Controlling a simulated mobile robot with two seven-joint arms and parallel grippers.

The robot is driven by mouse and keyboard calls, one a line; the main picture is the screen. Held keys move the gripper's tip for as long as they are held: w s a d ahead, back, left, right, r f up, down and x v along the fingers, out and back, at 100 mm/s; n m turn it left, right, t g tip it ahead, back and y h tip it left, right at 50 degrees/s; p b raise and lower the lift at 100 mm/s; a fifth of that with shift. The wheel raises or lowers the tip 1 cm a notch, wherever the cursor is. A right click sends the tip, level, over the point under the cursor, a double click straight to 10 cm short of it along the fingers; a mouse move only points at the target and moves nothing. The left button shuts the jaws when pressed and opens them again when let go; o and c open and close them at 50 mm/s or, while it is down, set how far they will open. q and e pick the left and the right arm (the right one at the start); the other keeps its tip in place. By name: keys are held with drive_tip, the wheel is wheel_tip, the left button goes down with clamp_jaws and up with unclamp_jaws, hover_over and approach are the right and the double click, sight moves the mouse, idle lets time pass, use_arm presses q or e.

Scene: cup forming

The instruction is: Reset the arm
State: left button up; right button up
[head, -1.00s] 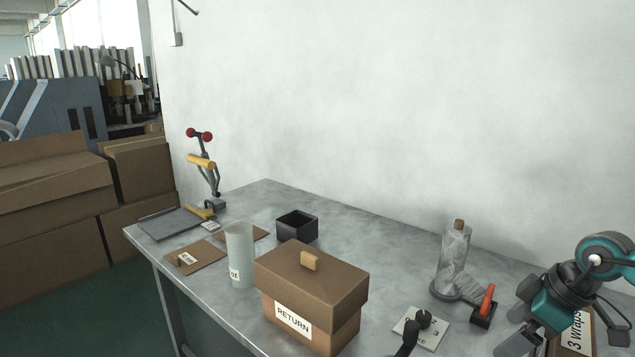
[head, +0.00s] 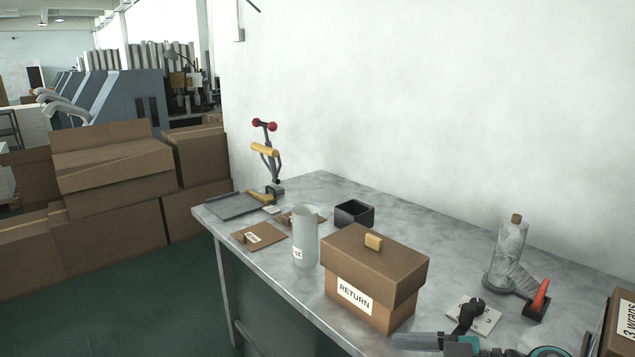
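Part of my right arm shows at the bottom edge of the head view, right of centre. Its grey end, my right gripper (head: 418,341), lies low in front of the brown RETURN box (head: 372,280) and near the dial plate. The fingers are cut off or seen edge-on, so I cannot tell whether they are open or shut. No held thing is visible. My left arm and gripper are out of view.
The grey table carries a dial plate (head: 487,320), red lever (head: 540,296), wrapped bottle (head: 508,252), black tray (head: 354,214), pale cylinder (head: 305,240) and lever press (head: 265,150). A "3 wraps" box (head: 622,325) stands right. Cardboard boxes (head: 110,180) are stacked left.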

drive_tip(key=s+d+f+m+t+h, duration=0.1)
drive_tip(key=s+f+m+t+h, duration=0.1)
drive_tip(key=s+f+m+h, duration=0.3)
drive_tip(key=s+d+f+m+t+h, duration=0.1)
drive_tip(key=s+f+m+h, duration=0.5)
drive_tip(key=f, duration=0.7)
drive_tip(key=shift+s+d+f+t, duration=0.15)
drive_tip(key=shift+s+f+t, duration=0.25)
drive_tip(key=shift+s+t, duration=0.3)
drive_tip(key=shift+w, duration=0.15)
